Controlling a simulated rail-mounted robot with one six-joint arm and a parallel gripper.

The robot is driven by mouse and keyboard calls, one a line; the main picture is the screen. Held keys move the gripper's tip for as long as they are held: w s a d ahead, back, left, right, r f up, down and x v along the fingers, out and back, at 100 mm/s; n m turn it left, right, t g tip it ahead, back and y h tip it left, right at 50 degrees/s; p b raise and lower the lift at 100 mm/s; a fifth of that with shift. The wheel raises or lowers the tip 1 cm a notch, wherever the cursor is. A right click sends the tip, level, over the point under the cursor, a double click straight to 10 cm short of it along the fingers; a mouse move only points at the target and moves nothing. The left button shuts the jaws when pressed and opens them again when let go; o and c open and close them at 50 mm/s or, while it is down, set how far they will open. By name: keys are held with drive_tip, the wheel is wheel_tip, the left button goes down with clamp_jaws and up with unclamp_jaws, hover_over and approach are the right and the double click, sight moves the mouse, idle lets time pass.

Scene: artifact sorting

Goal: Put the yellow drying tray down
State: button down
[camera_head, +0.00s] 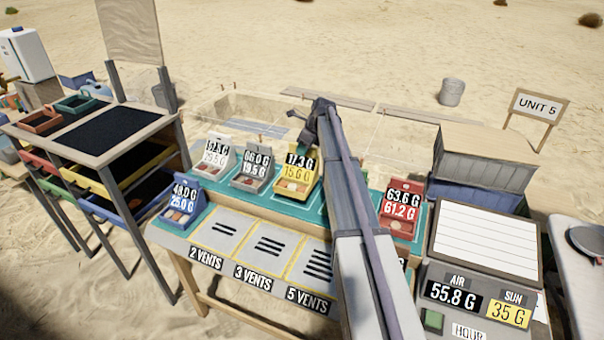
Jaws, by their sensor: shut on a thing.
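The yellow drying tray (312,186) is at the middle of the teal back strip of the work table. It carries a black label reading about 17.3 G and a yellow label of about 15 G, with pale pieces inside. My gripper (304,151) is at its back edge, shut on it, with my arm reaching in from the lower right. The fingertips are small and partly hidden. I cannot tell whether the tray's underside touches the table.
White (215,155), grey (250,183) and blue (182,220) trays stand to the left, a red tray (398,226) to the right. The 2, 3 and 5 vents panels (267,246) in front are empty. My arm hides the area right of them. A drawer rack (118,160) stands left.

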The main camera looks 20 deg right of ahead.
sight(296, 170)
drive_tip(key=shift+f, duration=0.1)
wheel_tip(296, 170, down, 4)
drive_tip(key=b, duration=0.3)
drive_tip(key=shift+b, duration=0.35)
drive_tip(key=shift+r+p, duration=0.3)
drive_tip(key=shift+r, duration=0.05)
drive_tip(key=shift+f, duration=0.3)
drive_tip(key=c, duration=1)
unclamp_jaws()
drive_tip(key=shift+r, duration=0.1)
